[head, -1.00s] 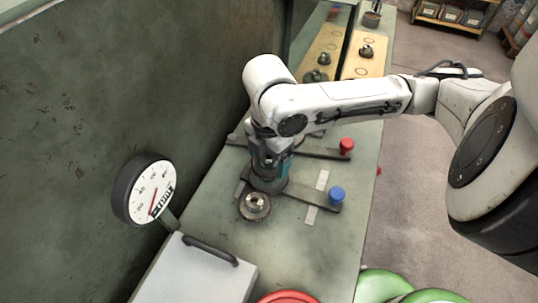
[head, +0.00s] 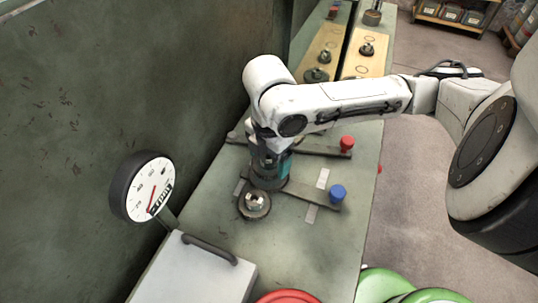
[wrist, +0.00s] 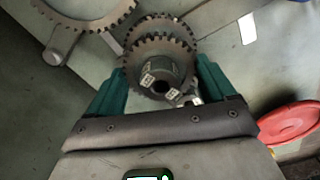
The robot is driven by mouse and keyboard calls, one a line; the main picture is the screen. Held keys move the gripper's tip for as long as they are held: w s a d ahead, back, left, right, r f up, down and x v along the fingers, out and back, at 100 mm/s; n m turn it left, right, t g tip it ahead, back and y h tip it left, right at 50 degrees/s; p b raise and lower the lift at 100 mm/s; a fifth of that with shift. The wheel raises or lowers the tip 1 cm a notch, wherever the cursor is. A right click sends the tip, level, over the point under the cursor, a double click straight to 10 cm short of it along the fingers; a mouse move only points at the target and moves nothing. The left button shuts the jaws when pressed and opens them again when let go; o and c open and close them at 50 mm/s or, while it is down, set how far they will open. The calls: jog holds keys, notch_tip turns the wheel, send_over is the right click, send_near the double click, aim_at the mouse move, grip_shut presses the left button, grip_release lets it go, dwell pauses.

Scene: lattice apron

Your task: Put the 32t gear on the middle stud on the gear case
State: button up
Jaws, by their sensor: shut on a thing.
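My gripper (wrist: 158,84) has its teal fingers closed on the sides of a dark toothed gear (wrist: 130,72). The gear has a round hub with small pale tags around a dark hole. In the head view my gripper (head: 270,176) points down, low over the green bench. Another toothed rim (wrist: 155,24) shows just beyond the held gear; whether they touch I cannot tell. A gear with a bright hub (head: 254,204) sits just in front of my gripper in the head view. The middle stud cannot be clearly made out.
Flat bars with a red knob (head: 347,143) and a blue knob (head: 337,192) lie to the right. A dial gauge (head: 146,187) and a grey box with a handle (head: 210,249) stand at the front left. A red disc (head: 288,297) is at the front edge.

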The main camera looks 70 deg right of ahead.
jog(key=shift+f, duration=0.2)
jog(key=o, duration=1.4)
jog(key=shift+r, duration=0.1)
jog(key=shift+r+p, duration=3.6)
jog(key=shift+r, duration=0.6)
jog(key=shift+f, duration=0.1)
